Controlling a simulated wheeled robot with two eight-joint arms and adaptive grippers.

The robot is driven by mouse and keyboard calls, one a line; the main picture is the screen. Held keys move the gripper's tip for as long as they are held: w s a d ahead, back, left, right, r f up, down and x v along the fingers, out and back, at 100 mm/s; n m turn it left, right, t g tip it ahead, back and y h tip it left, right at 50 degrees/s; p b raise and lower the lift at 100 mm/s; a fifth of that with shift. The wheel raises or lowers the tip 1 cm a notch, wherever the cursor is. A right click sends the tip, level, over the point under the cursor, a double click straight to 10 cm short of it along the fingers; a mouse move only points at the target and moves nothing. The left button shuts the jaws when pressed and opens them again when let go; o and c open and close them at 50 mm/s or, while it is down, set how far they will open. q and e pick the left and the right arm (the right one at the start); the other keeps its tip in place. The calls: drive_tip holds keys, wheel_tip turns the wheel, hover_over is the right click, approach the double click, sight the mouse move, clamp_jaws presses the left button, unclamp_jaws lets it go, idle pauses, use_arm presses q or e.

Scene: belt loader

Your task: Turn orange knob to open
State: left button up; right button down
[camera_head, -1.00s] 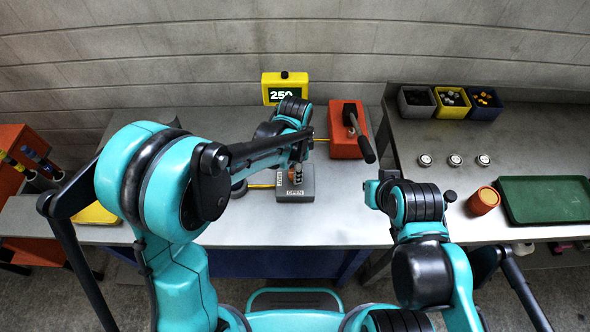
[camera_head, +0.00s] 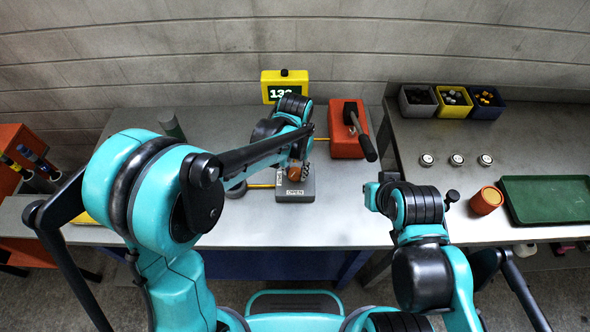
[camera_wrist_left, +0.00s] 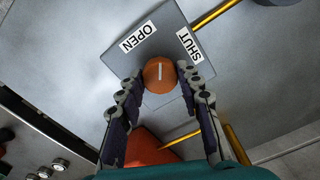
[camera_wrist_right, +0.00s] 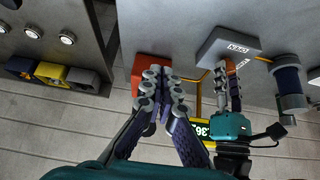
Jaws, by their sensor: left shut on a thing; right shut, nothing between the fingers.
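The orange knob (camera_wrist_left: 159,74) sits on a grey valve box (camera_head: 295,192) on the bench, with OPEN (camera_wrist_left: 138,36) and SHUT (camera_wrist_left: 189,45) labels. My left gripper (camera_wrist_left: 160,82) is shut on the knob, one finger on each side. In the left wrist view the knob's white line points between the two labels. In the head view the fingers (camera_head: 297,172) partly cover the knob. My right gripper (camera_wrist_right: 158,78) is shut and empty, away from the knob; in the right wrist view its tips overlap a red box (camera_wrist_right: 150,64).
A yellow display (camera_head: 284,84) stands behind the valve box; its number is partly hidden by my left arm. The red box (camera_head: 345,132) with a black lever stands to the right. The right bench holds bins (camera_head: 452,101), several round pieces, an orange can (camera_head: 486,200) and a green tray (camera_head: 550,178).

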sight(295, 172)
use_arm(q)
drive_tip(key=n, duration=0.3)
drive_tip(key=shift+n, duration=0.3)
drive_tip(key=shift+n+b, duration=0.3)
drive_tip(key=shift+n, duration=1.5)
drive_tip(key=o, duration=1.2)
drive_tip(key=shift+c, duration=0.2)
wheel_tip(295, 172, up, 12)
